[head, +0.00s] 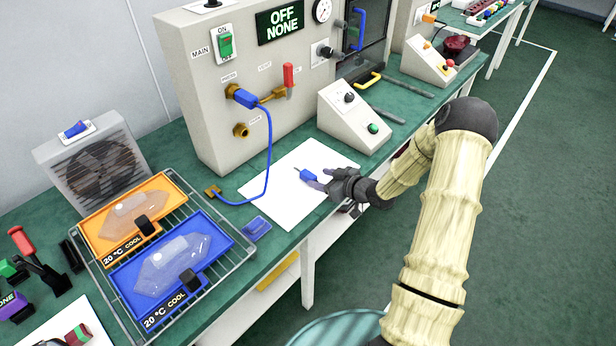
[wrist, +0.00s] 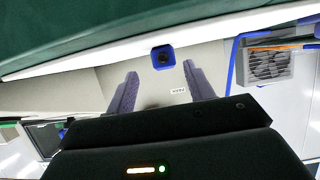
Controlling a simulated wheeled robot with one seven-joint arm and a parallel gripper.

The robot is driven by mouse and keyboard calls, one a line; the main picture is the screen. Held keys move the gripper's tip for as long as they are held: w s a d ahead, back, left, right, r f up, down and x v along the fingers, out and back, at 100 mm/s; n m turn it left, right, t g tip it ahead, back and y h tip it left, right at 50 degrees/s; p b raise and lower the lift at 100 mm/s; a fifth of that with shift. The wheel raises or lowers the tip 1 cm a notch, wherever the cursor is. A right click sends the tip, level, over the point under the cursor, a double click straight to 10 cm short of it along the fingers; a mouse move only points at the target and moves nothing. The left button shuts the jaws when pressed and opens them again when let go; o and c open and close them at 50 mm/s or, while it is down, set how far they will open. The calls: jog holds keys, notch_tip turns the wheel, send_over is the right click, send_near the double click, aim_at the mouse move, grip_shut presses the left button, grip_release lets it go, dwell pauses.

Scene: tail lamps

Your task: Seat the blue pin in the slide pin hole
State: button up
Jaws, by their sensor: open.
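The blue pin (head: 308,174) lies on a white sheet on the green bench, its thin tip pointing left, away from my gripper. My gripper (head: 321,180) is open and low over the sheet, its fingertips close to the pin's near end. In the wrist view a blue end with a dark round centre, which looks like the pin (wrist: 163,58), shows between and just beyond the two fingertips (wrist: 160,71). I cannot tell whether the fingers touch it. I cannot tell which opening is the slide pin hole.
A cream machine (head: 205,90) stands behind the sheet, with a blue hose (head: 268,165) looping down to the bench. A sloped control box (head: 352,118) is at the right. A wire rack with orange (head: 97,243) and blue (head: 128,290) trays is at the left. The white sheet (head: 285,190) is otherwise clear.

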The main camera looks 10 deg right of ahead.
aim_at(314, 177)
jog(key=shift+a+p+x, duration=0.15)
jog(key=shift+p+x, duration=0.1)
jog(key=shift+x, duration=1.05)
jog(key=shift+a+p+x, duration=0.2)
jog(key=shift+x, duration=1.15)
jog(key=shift+s+r, duration=0.15)
jog(key=shift+s, duration=0.05)
jog(key=c, duration=1.1)
